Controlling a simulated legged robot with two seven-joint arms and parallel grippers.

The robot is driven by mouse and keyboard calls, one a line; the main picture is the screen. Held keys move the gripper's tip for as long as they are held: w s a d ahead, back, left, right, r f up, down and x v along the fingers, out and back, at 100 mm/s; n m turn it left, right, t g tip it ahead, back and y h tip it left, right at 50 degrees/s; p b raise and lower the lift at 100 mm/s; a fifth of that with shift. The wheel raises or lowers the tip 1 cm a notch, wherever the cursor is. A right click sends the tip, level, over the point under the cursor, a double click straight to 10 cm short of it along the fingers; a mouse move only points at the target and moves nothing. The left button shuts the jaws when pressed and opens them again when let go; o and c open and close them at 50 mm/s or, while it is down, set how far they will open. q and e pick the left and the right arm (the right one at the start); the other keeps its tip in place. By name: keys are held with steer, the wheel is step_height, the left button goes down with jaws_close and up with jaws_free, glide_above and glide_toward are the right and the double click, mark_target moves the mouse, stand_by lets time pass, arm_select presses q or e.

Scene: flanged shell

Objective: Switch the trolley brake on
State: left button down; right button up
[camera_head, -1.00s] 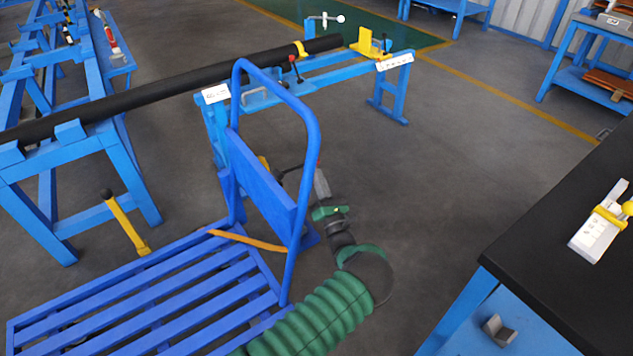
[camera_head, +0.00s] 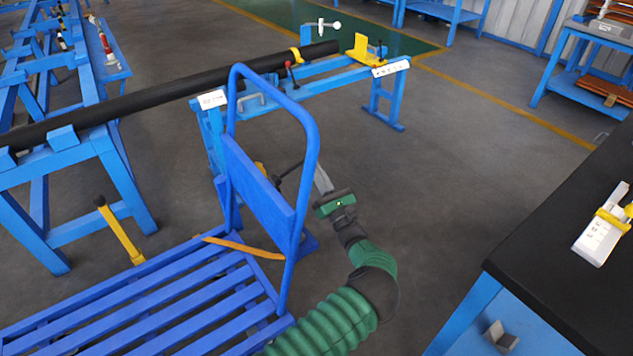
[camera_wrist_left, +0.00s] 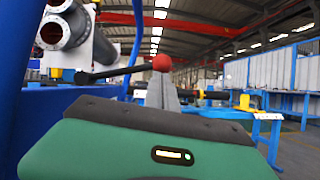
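The blue trolley (camera_head: 262,186) has a tall hoop handle, an upright panel and a slatted deck. A yellow lever (camera_head: 120,231) with a black top stands tilted at the deck's far left edge. A dark rod (camera_head: 290,171) shows between the trolley panel and my left gripper (camera_head: 322,172). In the left wrist view, a black rod (camera_wrist_left: 118,72) points at a red ball (camera_wrist_left: 162,63) just above the grey finger (camera_wrist_left: 161,92). My left gripper is just right of the hoop; its finger opening is not clear, nor is any contact with the rod. My right gripper is not in view.
A long black pipe (camera_head: 180,90) rests on blue stands (camera_head: 105,165) behind the trolley. A black-topped bench (camera_head: 570,230) with a white and yellow device (camera_head: 603,228) stands at the right. The grey floor (camera_head: 440,180) between trolley and bench is clear.

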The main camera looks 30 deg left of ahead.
arm_select(q)
steer(key=s+a+r+n+g+y, duration=0.1)
steer(key=s+r+n+g, duration=0.2)
steer(key=r+n+g, duration=0.5)
steer(key=shift+s+a+r+n+g+p, duration=0.35)
steer(key=shift+n+g, duration=0.35)
steer(key=shift+n, duration=3.1)
steer(key=shift+r, duration=0.1)
